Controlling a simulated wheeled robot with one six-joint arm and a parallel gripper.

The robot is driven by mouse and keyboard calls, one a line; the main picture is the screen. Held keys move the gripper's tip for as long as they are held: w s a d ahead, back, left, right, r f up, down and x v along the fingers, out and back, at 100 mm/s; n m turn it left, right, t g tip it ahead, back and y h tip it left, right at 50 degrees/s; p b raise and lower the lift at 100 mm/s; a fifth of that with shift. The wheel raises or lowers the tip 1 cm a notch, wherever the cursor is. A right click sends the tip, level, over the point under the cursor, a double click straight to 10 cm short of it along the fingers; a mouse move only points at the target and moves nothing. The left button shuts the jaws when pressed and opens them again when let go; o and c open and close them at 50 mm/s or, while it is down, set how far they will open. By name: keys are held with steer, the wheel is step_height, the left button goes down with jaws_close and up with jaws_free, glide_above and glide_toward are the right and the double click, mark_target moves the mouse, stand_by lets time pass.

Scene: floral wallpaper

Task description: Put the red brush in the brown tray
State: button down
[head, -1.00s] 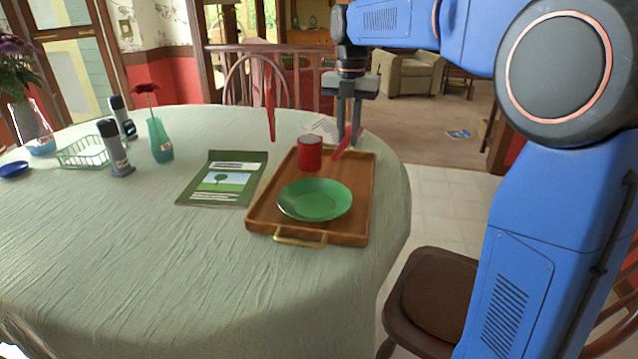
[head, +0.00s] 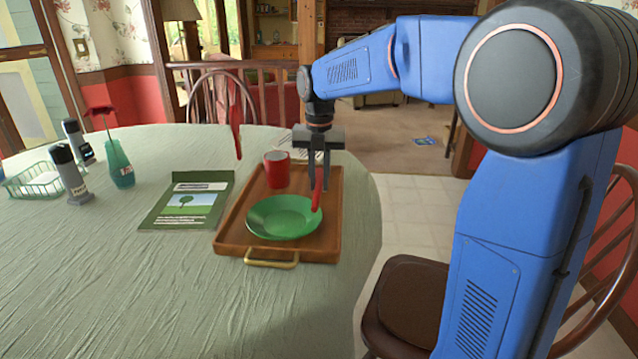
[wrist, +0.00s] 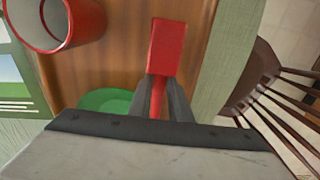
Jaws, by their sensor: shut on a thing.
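The red brush (head: 317,192) is held between the fingers of my gripper (head: 318,180). In the wrist view, the brush's broad red end (wrist: 166,46) sticks out past the fingertips (wrist: 163,98). The brown tray (head: 232,228) lies on the table with a brass handle at its near side. In the wrist view, the tray's wooden floor (wrist: 115,55) is beneath the brush. In the head view, the brush overlaps the plate's right edge; I cannot tell whether it touches the tray or plate.
A green plate (head: 284,217) and a red mug (head: 276,168) stand in the tray. A green booklet (head: 187,200) lies to its left. A teal vase (head: 119,164) and two grey-black shakers stand farther left. A brown chair (head: 405,300) is by the table's right edge.

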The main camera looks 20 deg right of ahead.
mark_target(319, 181)
steer(key=shift+f, duration=0.55)
steer(key=c, duration=1.6)
jaws_free()
steer(key=shift+c, duration=0.2)
step_height(319, 181, up, 12)
steer(key=s+d+m+t, duration=0.1)
steer(key=s+d+m, duration=0.1)
steer(key=s+m, duration=0.55)
steer(key=s+d+f+m+t, duration=0.2)
steer(key=s+f+m, duration=0.6)
steer(key=s+m, duration=0.4)
steer(key=s+d+f+m+t, duration=0.1)
steer(key=s+d+f+m, duration=0.2)
steer(key=s+f+m, duration=0.6)
steer(key=s+m, duration=0.3)
steer(key=s, duration=0.1)
steer(key=shift+s+t, duration=0.25)
steer(key=shift+t, duration=0.15)
